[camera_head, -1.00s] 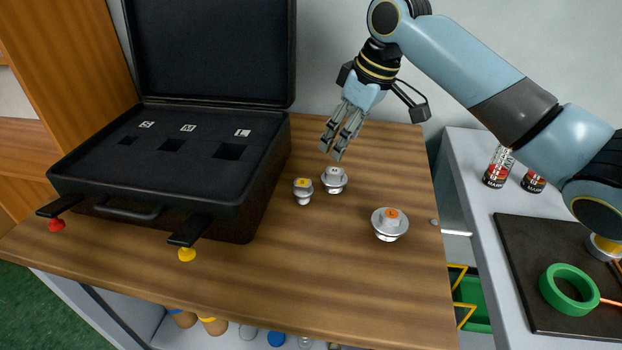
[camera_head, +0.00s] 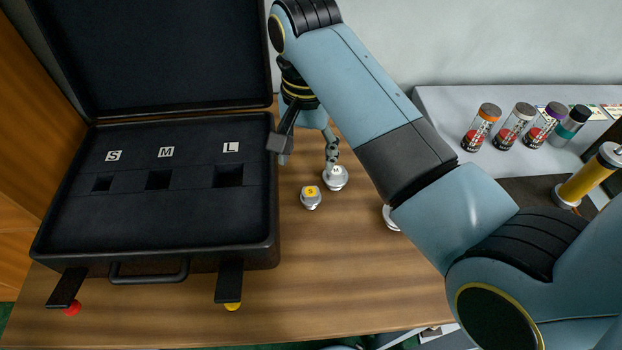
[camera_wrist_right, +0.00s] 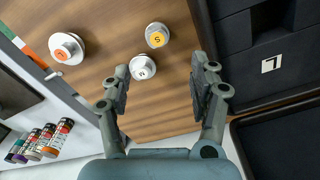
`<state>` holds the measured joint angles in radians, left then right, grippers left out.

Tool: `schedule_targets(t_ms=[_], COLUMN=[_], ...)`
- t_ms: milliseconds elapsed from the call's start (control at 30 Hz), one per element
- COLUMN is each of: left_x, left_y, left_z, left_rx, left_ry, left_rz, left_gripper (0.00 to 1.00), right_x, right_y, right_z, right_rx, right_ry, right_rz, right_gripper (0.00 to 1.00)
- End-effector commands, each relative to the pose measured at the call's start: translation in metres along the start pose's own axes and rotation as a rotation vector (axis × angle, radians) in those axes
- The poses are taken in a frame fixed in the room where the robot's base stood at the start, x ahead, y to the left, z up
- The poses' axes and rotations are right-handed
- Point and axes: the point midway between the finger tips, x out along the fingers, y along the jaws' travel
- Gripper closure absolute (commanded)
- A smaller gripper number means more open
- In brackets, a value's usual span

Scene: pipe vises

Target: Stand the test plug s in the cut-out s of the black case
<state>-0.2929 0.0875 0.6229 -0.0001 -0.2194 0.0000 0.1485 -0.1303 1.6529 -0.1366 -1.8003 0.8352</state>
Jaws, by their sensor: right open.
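The test plug s (camera_head: 310,197), with a yellow top marked S, stands on the wooden table just right of the black case (camera_head: 190,262). It also shows in the right wrist view (camera_wrist_right: 157,36), beyond my fingertips and between their lines. The case is open, with square cut-outs labelled S, M and L; the cut-out s (camera_head: 103,184) is the leftmost and looks empty. My right gripper (camera_wrist_right: 160,75) is open and empty above the table; in the head view it (camera_head: 308,150) is partly hidden by its own arm, near the white-topped plug (camera_head: 336,178). My left gripper is not in view.
The white-topped plug stands close behind and right of the plug s. An orange-topped plug (camera_wrist_right: 66,47) is mostly behind my right arm in the head view. Several capped bottles (camera_head: 515,125) stand on the grey bench at right. The table in front is clear.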

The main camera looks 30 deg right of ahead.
Motion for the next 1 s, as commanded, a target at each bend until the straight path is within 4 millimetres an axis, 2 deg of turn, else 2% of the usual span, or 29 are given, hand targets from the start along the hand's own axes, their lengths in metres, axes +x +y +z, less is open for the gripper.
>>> schedule_targets(t_ms=[67, 233, 367, 533, 633, 800, 1000], left_x=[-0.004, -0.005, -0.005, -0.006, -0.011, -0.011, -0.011], left_y=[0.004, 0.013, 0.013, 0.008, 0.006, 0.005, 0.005], left_z=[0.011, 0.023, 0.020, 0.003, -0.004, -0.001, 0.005], left_rx=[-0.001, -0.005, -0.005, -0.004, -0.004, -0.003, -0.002], left_ry=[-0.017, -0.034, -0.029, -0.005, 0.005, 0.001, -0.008], left_rz=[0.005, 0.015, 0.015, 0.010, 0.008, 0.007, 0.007], left_gripper=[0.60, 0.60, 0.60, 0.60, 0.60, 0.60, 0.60], right_x=[0.002, 0.030, 0.048, 0.061, 0.076, 0.100, 0.106], right_y=[-0.001, 0.000, 0.000, 0.001, 0.003, 0.003, 0.003], right_z=[0.003, 0.002, 0.002, 0.001, 0.000, -0.001, -0.001], right_rx=[-0.002, -0.002, -0.002, -0.002, -0.003, -0.003, -0.003], right_ry=[-0.006, -0.006, -0.005, -0.005, -0.005, -0.004, -0.003], right_rz=[0.000, 0.002, -0.001, 0.000, 0.002, -0.001, -0.004], right_gripper=[0.39, 0.39, 0.39, 0.39, 0.39, 0.39, 0.39])
